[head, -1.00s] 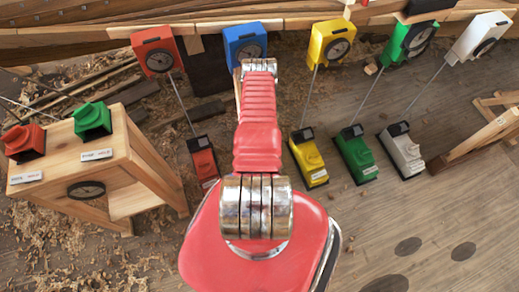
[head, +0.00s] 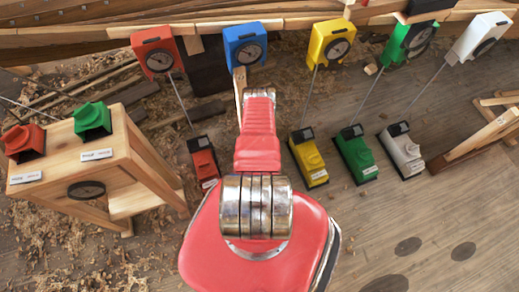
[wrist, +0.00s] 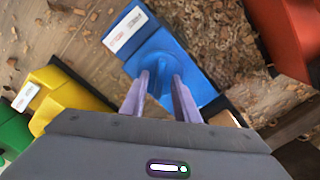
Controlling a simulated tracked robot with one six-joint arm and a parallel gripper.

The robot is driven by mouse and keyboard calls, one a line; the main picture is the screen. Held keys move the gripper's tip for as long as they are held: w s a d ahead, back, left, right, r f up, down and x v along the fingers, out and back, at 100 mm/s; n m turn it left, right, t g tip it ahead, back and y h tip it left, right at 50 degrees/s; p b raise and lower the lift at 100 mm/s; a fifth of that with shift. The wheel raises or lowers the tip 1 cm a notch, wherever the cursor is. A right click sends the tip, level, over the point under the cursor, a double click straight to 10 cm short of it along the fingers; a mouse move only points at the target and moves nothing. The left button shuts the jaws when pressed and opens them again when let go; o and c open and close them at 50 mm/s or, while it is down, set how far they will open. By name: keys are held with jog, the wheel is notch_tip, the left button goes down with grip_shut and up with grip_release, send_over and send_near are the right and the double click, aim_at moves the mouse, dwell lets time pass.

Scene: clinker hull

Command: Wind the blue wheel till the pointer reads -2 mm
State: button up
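The blue dial gauge (head: 245,46) hangs on the hull plank at the top of the head view. Its pointer is too small to read. The blue wheel (wrist: 158,64) sits on its blue base (wrist: 185,52) with a white label at one end, in the middle of the wrist view. My arm hides this unit in the head view. My gripper (wrist: 161,76) is open, its two fingers apart and pointing at the wheel. The fingertips overlap the wheel's near side in the picture; I cannot tell whether they touch it.
The yellow unit (wrist: 75,97) stands left of the blue one in the wrist view, and a red unit (wrist: 288,35) lies right. Red, yellow, green and white gauges with rods line the plank. A wooden stand (head: 115,160) with red and green blocks is at left.

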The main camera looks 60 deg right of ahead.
jog(key=shift+c, duration=0.4)
grip_shut()
jog(key=shift+m, duration=0.5)
jog(key=m, duration=1.2)
jog(key=shift+m, duration=0.4)
dwell(0.4)
jog(key=shift+o, duration=0.4)
grip_release()
